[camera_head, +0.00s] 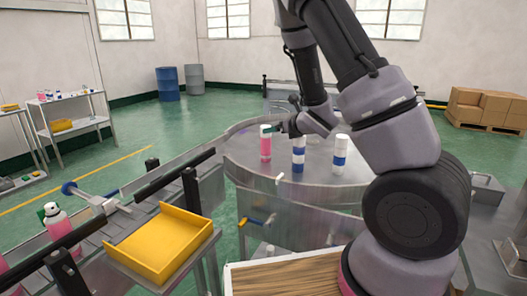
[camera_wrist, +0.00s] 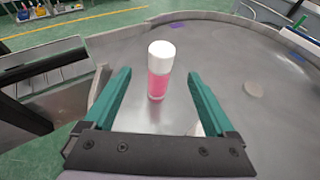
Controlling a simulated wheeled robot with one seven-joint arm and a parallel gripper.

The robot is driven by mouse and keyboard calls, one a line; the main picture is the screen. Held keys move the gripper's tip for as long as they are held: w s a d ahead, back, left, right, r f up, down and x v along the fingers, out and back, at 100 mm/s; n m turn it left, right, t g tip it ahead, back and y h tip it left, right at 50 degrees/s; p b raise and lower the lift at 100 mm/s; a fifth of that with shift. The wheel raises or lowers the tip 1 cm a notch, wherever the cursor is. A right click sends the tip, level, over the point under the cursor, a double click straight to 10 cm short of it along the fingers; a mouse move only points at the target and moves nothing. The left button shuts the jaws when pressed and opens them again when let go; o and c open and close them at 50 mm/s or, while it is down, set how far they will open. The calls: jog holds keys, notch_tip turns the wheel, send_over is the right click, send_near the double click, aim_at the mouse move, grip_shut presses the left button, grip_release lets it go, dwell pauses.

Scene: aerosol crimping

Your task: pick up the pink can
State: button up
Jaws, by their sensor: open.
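The pink can (camera_head: 265,146) has a white cap and stands upright on the round metal table (camera_head: 240,155). In the wrist view the pink can (camera_wrist: 160,72) stands ahead, between the lines of my two green fingers. My gripper (camera_wrist: 157,88) is open and empty, with one finger on each side. The can appears at about the depth of the fingertips or just beyond; I cannot tell exactly. In the head view my gripper (camera_head: 280,129) is at the can's upper right, partly hidden by my wrist.
Two blue-and-white cans, one in the middle (camera_head: 298,154) and one at the right (camera_head: 341,150), stand on the table near my arm. A yellow tray (camera_head: 160,245) sits at the front left beside a conveyor with dark rails.

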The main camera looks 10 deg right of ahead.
aim_at(266, 144)
jog(key=x, duration=0.9)
jog(key=shift+w+f, duration=0.1)
jog(key=shift+w, duration=0.3)
grip_shut()
